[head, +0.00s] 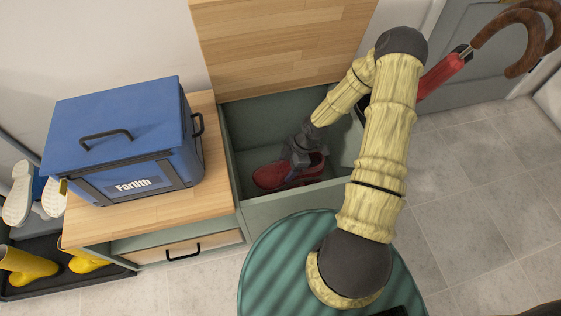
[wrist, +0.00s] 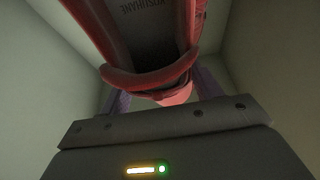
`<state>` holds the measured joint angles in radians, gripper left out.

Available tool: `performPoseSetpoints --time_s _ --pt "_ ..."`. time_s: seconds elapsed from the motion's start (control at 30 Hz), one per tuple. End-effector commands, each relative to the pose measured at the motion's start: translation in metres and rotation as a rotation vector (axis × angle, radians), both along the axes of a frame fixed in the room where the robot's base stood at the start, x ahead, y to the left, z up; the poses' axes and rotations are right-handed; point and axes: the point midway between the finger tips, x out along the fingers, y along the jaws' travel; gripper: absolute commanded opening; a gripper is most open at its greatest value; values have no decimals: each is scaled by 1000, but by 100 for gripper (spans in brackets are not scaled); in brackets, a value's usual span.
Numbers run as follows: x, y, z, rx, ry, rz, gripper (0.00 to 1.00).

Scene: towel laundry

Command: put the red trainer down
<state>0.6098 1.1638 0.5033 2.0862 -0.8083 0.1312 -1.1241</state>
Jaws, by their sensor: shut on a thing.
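The red trainer (head: 287,173) is inside the open green compartment (head: 284,211) of the bench, low down near its front wall. My gripper (head: 301,165) reaches down into the compartment and is shut on the trainer. In the wrist view the trainer (wrist: 150,55) fills the upper middle, its dark opening facing the camera. The purple fingers (wrist: 158,103) show on both sides of its near end. I cannot tell whether the sole touches the compartment floor.
A wooden lid (head: 283,45) stands raised behind the compartment. A blue box (head: 122,140) sits on the bench top to the left. Yellow boots (head: 27,266) and white shoes (head: 18,195) are at far left. An umbrella (head: 445,74) is at right. Grey floor lies clear at right.

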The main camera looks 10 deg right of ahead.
Motion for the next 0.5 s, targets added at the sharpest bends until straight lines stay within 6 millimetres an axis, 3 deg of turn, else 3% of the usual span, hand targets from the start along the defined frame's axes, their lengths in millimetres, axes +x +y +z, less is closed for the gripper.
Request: performPoseSetpoints --time_s 0.3,0.5 --pt "70 -4 -6 1 -4 -11 30" --pt "107 -4 -10 2 0 -11 30"
